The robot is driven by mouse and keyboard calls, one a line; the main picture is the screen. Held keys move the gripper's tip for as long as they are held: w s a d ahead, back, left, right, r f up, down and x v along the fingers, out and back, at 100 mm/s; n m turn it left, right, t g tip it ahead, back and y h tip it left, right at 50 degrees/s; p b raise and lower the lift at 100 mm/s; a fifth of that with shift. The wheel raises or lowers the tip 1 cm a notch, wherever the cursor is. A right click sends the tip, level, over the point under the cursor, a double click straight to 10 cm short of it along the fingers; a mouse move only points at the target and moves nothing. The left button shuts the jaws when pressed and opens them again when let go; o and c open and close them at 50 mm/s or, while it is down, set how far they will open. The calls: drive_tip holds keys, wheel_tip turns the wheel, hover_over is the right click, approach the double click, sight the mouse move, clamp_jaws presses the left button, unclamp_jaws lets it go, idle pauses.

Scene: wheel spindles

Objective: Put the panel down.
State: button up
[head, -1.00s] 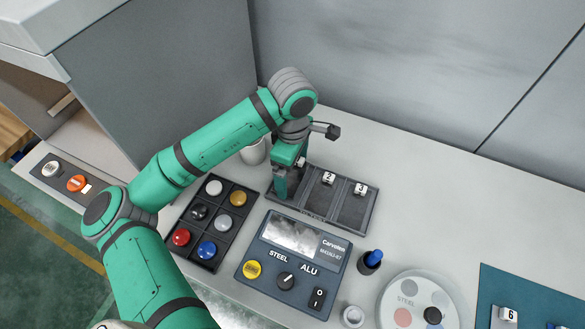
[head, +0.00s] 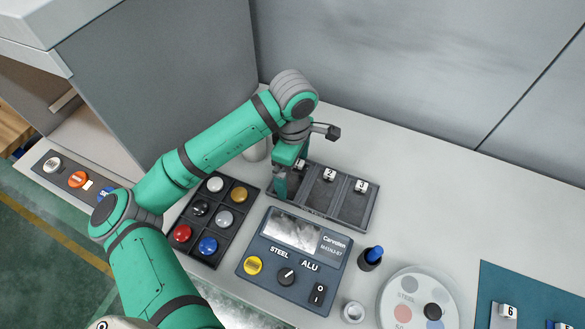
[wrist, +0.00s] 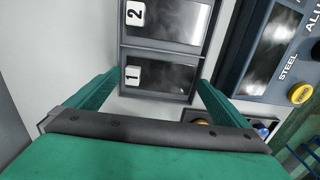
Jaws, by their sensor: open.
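My gripper (head: 283,188) hangs over the left end of a dark tray (head: 345,225) with numbered compartments. In the wrist view my gripper (wrist: 158,78) has its two green fingers spread wide, one on each side of the compartment tagged 1 (wrist: 133,76). A dark glossy surface (wrist: 165,77) shows in that compartment; I cannot tell whether it is a loose panel or the compartment floor. Nothing shows gripped between the fingers. A blue control panel (head: 262,262) marked STEEL and ALU lies right of a black button tray (head: 222,228). In the head view my arm partly hides compartment 1.
A white cup-like object (head: 255,150) stands close behind my gripper. A grey wall (head: 400,70) closes the back. The bench at the right rear is clear.

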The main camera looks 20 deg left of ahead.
sight(293, 179)
wheel_tip(293, 179, up, 13)
idle(0.5)
drive_tip(key=shift+a+r, duration=0.1)
idle(0.4)
